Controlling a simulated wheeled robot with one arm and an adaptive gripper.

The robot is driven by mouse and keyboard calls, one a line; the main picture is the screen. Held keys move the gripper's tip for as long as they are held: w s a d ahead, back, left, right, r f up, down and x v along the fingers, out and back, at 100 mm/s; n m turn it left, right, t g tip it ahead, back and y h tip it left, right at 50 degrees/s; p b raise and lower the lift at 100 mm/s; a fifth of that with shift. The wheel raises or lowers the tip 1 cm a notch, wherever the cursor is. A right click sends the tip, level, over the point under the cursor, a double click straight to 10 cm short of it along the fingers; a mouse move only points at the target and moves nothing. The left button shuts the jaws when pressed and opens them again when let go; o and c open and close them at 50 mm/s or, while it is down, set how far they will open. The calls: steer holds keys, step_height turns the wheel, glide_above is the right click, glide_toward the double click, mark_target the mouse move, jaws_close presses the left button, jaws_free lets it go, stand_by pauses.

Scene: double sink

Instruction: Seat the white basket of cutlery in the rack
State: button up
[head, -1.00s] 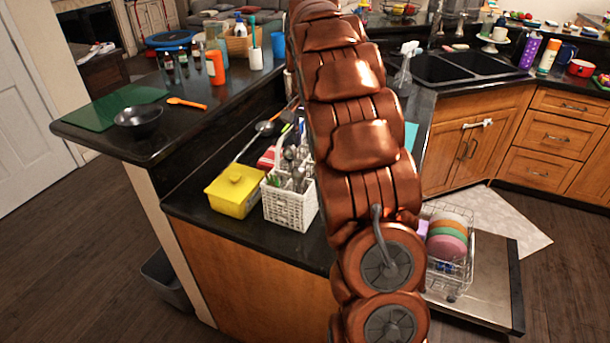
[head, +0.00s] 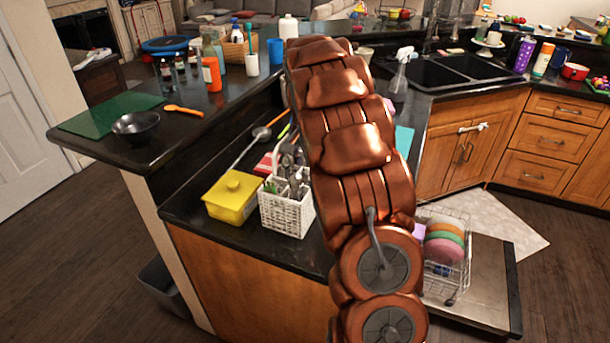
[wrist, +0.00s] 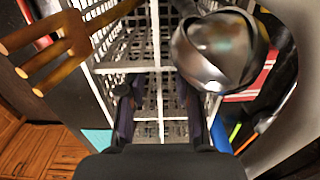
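The white cutlery basket (head: 287,213) stands upright on the dark counter beside a yellow tub, with utensils sticking up from it. In the wrist view, the basket's white lattice (wrist: 115,45) and central handle strip fill the middle, with a metal ladle or bowl-shaped piece (wrist: 218,50) and a brown fork-like utensil (wrist: 65,40) close to the camera. My gripper (wrist: 160,115) is over the basket, its dark fingers apart on either side of the white strip; I see no contact. The head view hides it behind my arm. The wire rack (head: 447,270) is on the pulled-down dishwasher door, holding coloured plates.
The yellow tub (head: 232,197) is just left of the basket. A raised black bar counter (head: 160,140) runs behind, with a bowl and bottles. A spray bottle (head: 401,75) stands near the double sink (head: 450,70). The dishwasher door's right side (head: 490,290) is clear.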

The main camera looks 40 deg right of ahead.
steer(key=shift+f, duration=1.3)
jaws_close()
